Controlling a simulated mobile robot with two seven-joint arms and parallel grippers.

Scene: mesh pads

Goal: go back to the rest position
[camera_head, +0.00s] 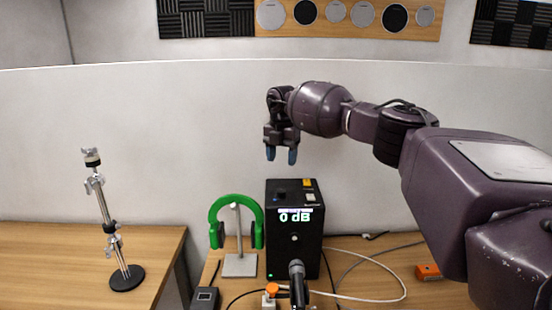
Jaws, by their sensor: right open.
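My right gripper (281,154) shows in the head view, at the end of my purple arm that comes in from the right. Its blue fingertips point down and are apart, with nothing between them. It hangs in the air above the black box (295,245) with the "0 dB" display, clear of it. My left gripper is not in the picture.
Green headphones (237,208) hang on a stand left of the box. A microphone (297,280) and an orange-topped item (271,291) stand in front. Cables (385,285) and an orange box (428,271) lie at right. A metal stand (107,220) is on the left table.

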